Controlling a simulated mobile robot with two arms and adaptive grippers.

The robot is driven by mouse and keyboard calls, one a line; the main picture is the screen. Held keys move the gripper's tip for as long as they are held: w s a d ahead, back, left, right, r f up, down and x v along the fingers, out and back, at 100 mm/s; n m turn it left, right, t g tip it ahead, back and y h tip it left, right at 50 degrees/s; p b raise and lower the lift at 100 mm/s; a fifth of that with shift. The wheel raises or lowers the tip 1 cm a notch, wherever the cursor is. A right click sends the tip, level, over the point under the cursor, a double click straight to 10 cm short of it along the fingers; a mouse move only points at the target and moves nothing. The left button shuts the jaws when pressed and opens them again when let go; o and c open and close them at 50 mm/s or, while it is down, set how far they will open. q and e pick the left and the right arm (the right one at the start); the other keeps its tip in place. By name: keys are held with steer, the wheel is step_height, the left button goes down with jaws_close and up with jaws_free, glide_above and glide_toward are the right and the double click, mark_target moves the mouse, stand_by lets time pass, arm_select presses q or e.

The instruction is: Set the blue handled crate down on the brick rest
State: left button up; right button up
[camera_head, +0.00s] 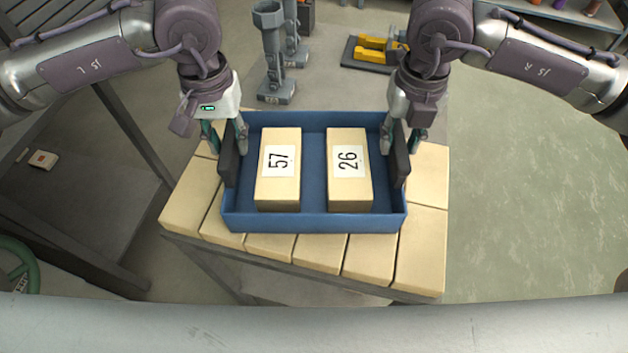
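The blue crate (312,221) is in the middle of the head view, over the brick rest (425,225), a stand topped with cream bricks. It looks level and slightly turned relative to the bricks. I cannot tell whether its base touches them. Two cream blocks lie in it, marked 57 (278,190) and 26 (349,190). My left gripper (226,140) has its fingers on either side of the black left handle (229,168) and looks shut on it. My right gripper (402,140) holds the black right handle (400,168) the same way.
Bare bricks show left, right and in front of the crate. Grey metal stands (275,80) and a yellow device on a dark base (378,50) are on the floor behind. A dark table (65,190) stands at left. The floor at right (530,200) is clear.

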arm_select(q)
steer(key=shift+o, duration=0.4)
steer(key=shift+s, duration=0.1)
arm_select(e)
steer(key=shift+o, duration=0.4)
arm_select(q)
steer(key=shift+r, duration=0.1)
arm_select(e)
steer(key=shift+a, duration=0.1)
steer(key=shift+r, duration=0.2)
arm_select(q)
step_height(320, 180, up, 12)
arm_select(e)
step_height(320, 180, up, 12)
steer(key=shift+f, duration=0.15)
steer(key=shift+f, duration=0.1)
